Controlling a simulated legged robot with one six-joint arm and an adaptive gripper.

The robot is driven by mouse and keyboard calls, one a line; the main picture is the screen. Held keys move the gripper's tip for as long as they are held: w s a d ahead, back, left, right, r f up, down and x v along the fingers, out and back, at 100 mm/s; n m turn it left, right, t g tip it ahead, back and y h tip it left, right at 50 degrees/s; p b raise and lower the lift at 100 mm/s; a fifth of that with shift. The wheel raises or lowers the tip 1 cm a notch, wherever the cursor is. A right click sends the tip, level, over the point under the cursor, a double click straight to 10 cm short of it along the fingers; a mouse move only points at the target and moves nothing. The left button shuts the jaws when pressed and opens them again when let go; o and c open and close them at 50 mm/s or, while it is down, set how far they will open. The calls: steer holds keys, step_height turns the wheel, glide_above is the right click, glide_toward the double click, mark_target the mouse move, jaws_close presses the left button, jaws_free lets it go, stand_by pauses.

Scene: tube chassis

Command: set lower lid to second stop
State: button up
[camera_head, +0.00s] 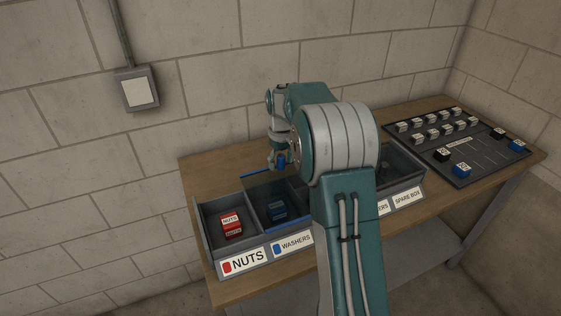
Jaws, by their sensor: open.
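A grey bin row (197,215) stands on the wooden bench with a clear, dark-tinted cover (262,190) over the washers bin. The cover has a blue strip (256,175) along its back edge. I cannot tell which pane is the lower lid or where its stops are. My gripper (278,166) is open at the back edge of the bins, pointing down, beside a small blue upright piece (282,159). I cannot tell whether it touches that piece. My arm hides the middle of the bin row.
The nuts bin at left is uncovered and holds a red box (231,224). A blue box (276,210) lies in the washers bin. A dark board (460,150) with several small labelled blocks lies at right. A switch box (137,90) is on the wall.

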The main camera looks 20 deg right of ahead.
steer(key=shift+r, duration=0.1)
step_height(320, 180, up, 12)
steer(key=shift+w+f, duration=0.1)
steer(key=shift+f, duration=0.15)
steer(key=shift+r, duration=0.1)
stand_by(0.4)
steer(key=s+a+r+t, duration=0.1)
steer(key=s+a+r, duration=0.3)
steer(key=s, duration=0.4)
steer(key=s+a+r+t, duration=0.2)
steer(key=s+a+r, duration=0.15)
steer(key=s, duration=0.45)
steer(key=s+a+f+m+t, duration=0.1)
steer(key=s+a+f, duration=0.1)
steer(key=s, duration=0.6)
steer(key=s+a+f+t, duration=0.1)
steer(key=s+a+f, duration=0.2)
steer(key=s, duration=0.6)
steer(key=shift+s+f+m+t, duration=0.15)
steer(key=shift+f+m+t, duration=0.2)
steer(key=shift+f, duration=0.55)
